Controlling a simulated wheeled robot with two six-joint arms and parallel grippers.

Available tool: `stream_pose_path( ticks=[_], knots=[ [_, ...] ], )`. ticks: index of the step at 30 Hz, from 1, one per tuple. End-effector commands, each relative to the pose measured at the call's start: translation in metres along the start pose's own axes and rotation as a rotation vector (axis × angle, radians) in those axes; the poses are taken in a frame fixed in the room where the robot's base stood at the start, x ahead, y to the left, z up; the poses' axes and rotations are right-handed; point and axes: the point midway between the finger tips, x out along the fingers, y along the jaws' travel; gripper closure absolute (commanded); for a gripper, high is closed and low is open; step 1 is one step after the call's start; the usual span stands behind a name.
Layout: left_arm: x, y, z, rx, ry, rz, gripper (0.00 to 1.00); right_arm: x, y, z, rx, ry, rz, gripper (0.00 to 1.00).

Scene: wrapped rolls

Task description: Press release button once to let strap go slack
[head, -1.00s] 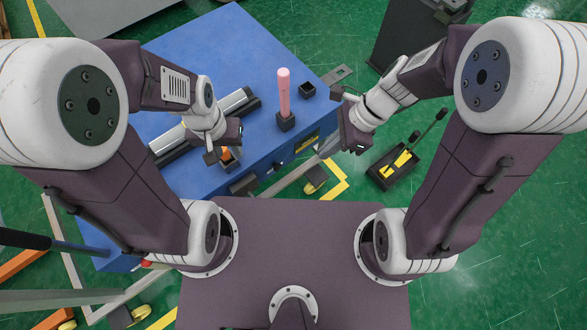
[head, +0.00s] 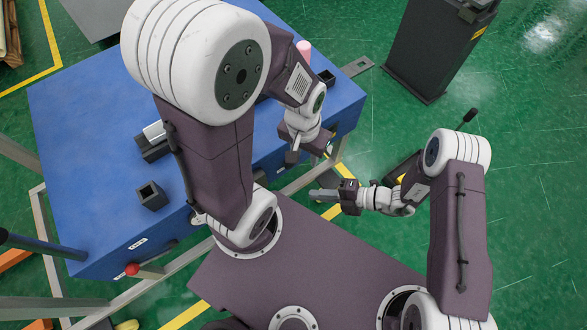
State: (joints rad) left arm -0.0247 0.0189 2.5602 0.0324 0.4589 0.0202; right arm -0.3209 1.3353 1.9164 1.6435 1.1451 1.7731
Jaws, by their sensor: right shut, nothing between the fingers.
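My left gripper (head: 293,156) hangs at the front edge of the blue table (head: 75,125); I cannot tell if it is open or shut. My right gripper (head: 318,195) is shut and empty, pointing left, in front of the table and below the left one. A wrapped roll's pale end (head: 154,131) shows in a dark cradle (head: 152,149); my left arm hides the rest. The pink roll (head: 303,48) shows only in part behind that arm. I cannot make out a release button or a strap.
An open dark box (head: 152,195) and a dark socket (head: 327,78) stand on the table. A red knob (head: 132,269) is at the table's front left. A dark cabinet (head: 440,45) stands at the back right. Green floor (head: 540,180) is clear on the right.

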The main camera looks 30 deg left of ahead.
Motion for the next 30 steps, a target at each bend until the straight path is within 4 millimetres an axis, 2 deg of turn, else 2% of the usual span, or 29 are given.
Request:
stream_pose_path(
  ticks=[13,30],
  knots=[
    [0.005,0.000,0.000,0.000,0.000,0.000,0.64,0.006,0.000,0.002,-0.006,0.005,-0.003,1.00],
    [0.032,-0.001,0.003,0.000,0.000,0.000,0.64,0.058,0.037,0.039,-0.007,0.005,-0.003,1.00]
  ],
)
